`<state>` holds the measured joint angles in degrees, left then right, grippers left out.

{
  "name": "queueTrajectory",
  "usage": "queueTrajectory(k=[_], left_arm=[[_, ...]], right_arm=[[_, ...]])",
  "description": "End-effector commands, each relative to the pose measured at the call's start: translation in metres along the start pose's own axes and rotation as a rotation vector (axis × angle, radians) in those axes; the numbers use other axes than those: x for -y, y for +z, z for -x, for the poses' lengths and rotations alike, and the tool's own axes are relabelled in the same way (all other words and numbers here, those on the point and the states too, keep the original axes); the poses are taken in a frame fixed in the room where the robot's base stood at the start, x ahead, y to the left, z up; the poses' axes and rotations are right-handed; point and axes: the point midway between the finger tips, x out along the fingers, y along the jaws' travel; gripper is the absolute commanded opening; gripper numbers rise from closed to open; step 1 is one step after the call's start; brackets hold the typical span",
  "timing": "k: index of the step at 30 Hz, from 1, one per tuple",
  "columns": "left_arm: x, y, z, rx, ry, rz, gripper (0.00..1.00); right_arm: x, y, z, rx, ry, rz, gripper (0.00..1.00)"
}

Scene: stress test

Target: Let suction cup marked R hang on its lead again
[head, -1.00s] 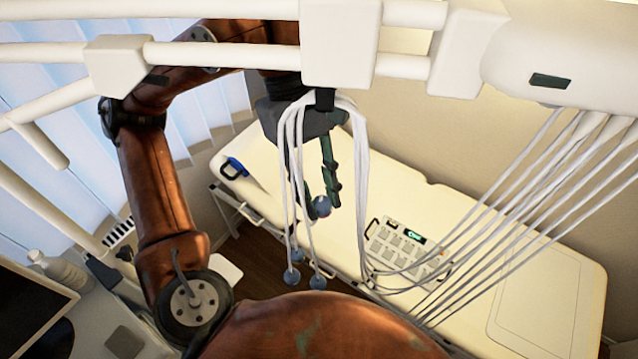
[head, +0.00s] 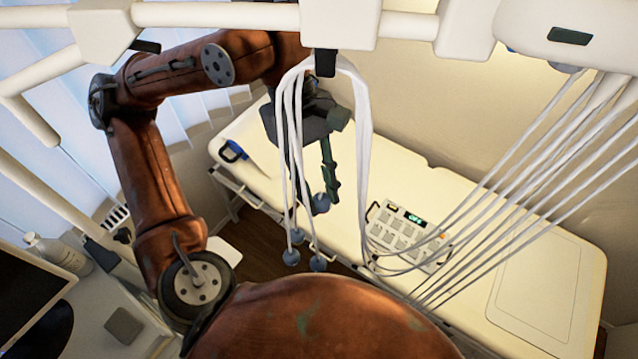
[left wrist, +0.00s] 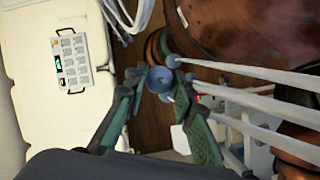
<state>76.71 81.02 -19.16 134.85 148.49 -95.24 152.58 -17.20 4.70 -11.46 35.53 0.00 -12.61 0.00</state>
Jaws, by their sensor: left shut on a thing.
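My left gripper (head: 327,190) is among white leads (head: 363,110) that hang from a dark clip on the overhead rail. It is shut on a blue-grey suction cup (head: 320,204). In the left wrist view this cup (left wrist: 160,79) sits between the green fingertips (left wrist: 164,84). No letter R is readable on it. Other suction cups hang below on their leads, one at the left (head: 291,257), one at the right (head: 318,263) and one slightly higher (head: 297,236). The held cup's own lead is hard to trace. My right gripper is out of view.
White rails (head: 220,53) cross overhead, close to my left arm. A cream couch (head: 450,195) below carries a keypad unit (head: 405,237) with a lit display. More leads (head: 530,190) slope down at right. A bottle (head: 55,252) stands at lower left.

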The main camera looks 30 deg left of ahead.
Motion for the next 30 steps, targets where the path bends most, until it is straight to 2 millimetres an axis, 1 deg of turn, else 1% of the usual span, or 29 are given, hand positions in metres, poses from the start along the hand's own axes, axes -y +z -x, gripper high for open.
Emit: queueTrajectory(k=[1, 6, 30], left_arm=[[0.000, -0.003, -0.006, 0.000, 0.000, 0.002, 0.04], [0.000, -0.009, -0.021, 0.000, 0.000, 0.001, 0.04], [0.001, -0.037, -0.091, 0.000, 0.000, 0.002, 0.04]], right_arm=[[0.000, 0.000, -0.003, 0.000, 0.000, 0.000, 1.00], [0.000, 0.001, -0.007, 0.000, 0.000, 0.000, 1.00], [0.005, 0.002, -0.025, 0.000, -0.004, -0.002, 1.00]])
